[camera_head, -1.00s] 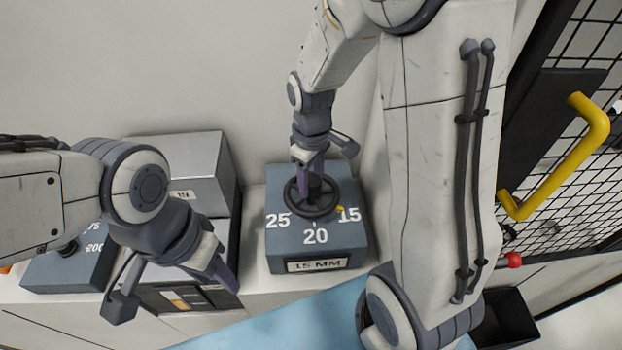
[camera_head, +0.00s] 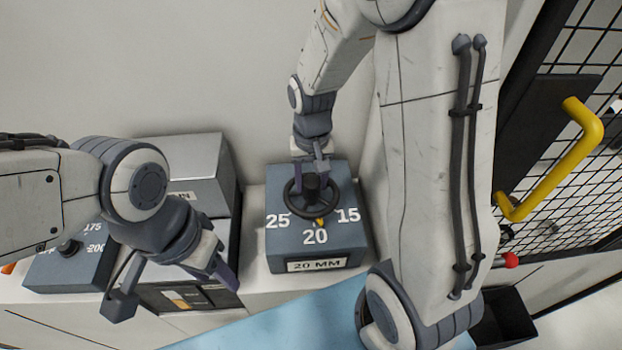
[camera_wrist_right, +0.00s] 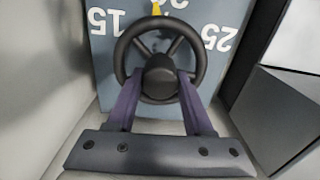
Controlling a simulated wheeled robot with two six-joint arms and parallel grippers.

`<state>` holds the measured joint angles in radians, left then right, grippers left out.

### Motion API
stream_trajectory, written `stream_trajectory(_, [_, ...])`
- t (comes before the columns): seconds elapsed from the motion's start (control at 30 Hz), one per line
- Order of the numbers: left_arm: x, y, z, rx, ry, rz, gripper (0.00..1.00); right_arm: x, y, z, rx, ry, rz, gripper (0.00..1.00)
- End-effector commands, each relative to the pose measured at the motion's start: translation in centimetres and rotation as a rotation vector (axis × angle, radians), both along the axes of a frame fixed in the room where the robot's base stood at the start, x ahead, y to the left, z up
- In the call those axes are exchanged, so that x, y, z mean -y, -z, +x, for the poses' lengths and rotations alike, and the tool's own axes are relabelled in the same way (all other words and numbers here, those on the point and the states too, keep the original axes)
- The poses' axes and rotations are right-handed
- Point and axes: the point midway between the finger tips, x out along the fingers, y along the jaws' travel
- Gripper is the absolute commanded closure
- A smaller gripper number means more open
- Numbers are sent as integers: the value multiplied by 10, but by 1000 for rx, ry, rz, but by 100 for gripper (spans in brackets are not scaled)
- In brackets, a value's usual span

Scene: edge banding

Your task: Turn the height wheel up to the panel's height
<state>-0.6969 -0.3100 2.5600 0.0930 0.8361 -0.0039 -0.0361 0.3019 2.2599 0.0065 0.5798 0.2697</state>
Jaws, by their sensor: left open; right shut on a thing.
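The height wheel (camera_head: 312,212) is a dark spoked handwheel on top of a blue-grey box (camera_head: 345,235) marked 25, 20 and 15. Its yellow pointer (camera_head: 320,222) stands at 20, and the display (camera_head: 317,264) on the front reads 20 MM. My right gripper (camera_head: 312,172) comes down from above and is shut on the wheel's hub. In the right wrist view its two purple fingers (camera_wrist_right: 160,112) lie on either side of the hub. My left gripper (camera_head: 228,276) is open and empty, left of the wheel box.
A second box (camera_head: 60,270) with a dial and numbers such as 175 and 200 is at the left. A grey metal housing (camera_head: 185,158) stands behind my left gripper. A light blue surface (camera_head: 290,320) lies in front. A mesh door with a yellow handle (camera_head: 555,170) is at the right.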

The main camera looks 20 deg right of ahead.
Motion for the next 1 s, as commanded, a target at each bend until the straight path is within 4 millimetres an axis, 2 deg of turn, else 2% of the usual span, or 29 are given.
stream_trajectory(0.4, [0, -2, 0, 0, 0, 0, 50, 0, -1, 1, 4, 179, 1, 100])
stream_trajectory(0.93, [0, -2, 0, 0, 0, 0, 50, 0, -1, 1, 5, 199, 2, 100])
stream_trajectory(0.97, [0, -2, 0, 0, 0, 0, 50, 0, -1, 1, 5, 199, 2, 41])
stream_trajectory(1.0, [0, -2, 0, 0, 0, 0, 50, 0, -1, 1, 5, 199, 2, 26])
